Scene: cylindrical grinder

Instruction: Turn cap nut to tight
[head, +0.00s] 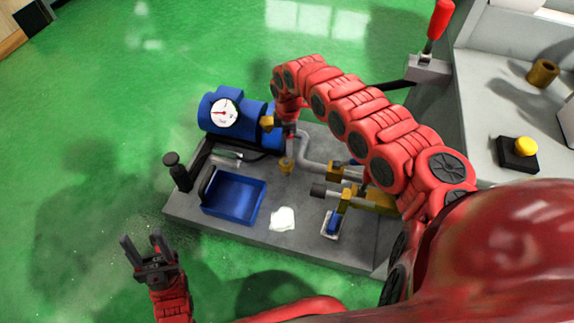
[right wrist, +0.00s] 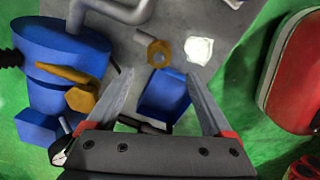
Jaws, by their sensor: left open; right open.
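A brass hexagonal nut (head: 286,167), which looks like the cap nut, is at the middle of the grey bench plate. In the right wrist view the brass nut (right wrist: 159,52) shows with a darker round middle, and a short grey stub points at it. My right gripper (right wrist: 157,75) is open, and the nut lies in line with the gap between its fingers, beyond the tips. Nothing is held. In the head view the right gripper is partly hidden by its own arm. My left gripper (head: 142,240) is open and empty over the green floor, left of the plate.
A blue tray (head: 233,212) and a white cloth (head: 283,219) are on the plate. A blue motor-like unit (head: 213,123) with a gauge stands behind, its brass fitting (right wrist: 82,98) near my right gripper. Grey pipes (head: 316,167) run right. A black-knobbed post (head: 176,172) stands left.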

